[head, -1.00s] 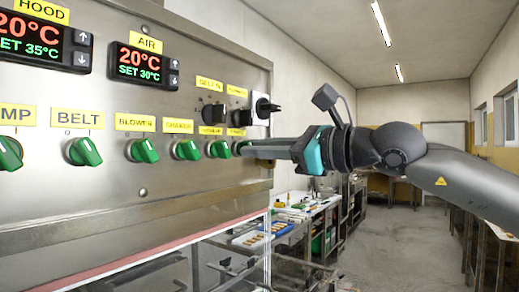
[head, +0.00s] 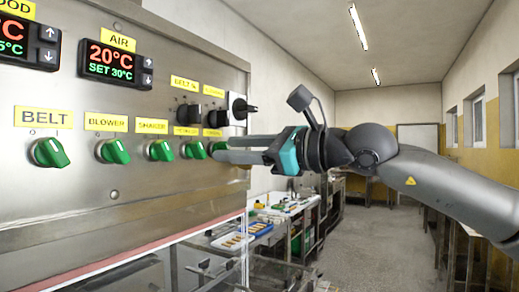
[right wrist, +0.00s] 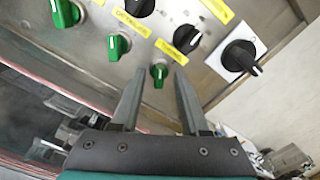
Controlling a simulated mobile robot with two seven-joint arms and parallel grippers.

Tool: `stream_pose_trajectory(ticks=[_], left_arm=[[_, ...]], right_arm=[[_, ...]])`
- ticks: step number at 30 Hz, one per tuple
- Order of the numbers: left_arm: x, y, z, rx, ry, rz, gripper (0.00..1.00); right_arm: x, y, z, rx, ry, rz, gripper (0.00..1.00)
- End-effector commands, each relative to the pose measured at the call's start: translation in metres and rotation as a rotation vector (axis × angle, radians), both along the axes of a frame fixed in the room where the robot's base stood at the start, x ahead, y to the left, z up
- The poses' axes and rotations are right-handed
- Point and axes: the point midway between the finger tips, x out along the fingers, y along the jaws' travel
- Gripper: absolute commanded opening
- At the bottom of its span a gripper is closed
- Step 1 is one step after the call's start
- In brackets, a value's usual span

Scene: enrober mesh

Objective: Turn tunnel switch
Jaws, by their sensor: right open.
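The rightmost green knob (head: 217,148) in the panel's lower row appears to be the tunnel switch; its yellow label (head: 212,132) is too small to read surely. In the head view my right gripper (head: 222,153) comes in from the right, with its fingertips at this knob and partly covering it. In the right wrist view the same knob (right wrist: 159,72) shows between and just ahead of the two spread fingertips (right wrist: 159,76). The right gripper is open and holds nothing; I cannot tell whether a finger touches the knob. My left gripper is out of view.
Other green knobs, including the blower knob (head: 114,151) and shaker knob (head: 160,150), line the row to the left. Black knobs (head: 188,113) and a black switch on a white plate (head: 238,109) sit above. A cluttered table (head: 283,215) stands behind.

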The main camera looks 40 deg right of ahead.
Motion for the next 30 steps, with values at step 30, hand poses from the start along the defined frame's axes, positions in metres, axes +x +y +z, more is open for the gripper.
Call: stream_pose_trajectory(ticks=[30], left_arm=[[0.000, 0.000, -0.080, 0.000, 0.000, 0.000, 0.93]], right_arm=[[-0.126, -0.052, -0.002, 0.000, -0.003, 0.001, 0.45]])
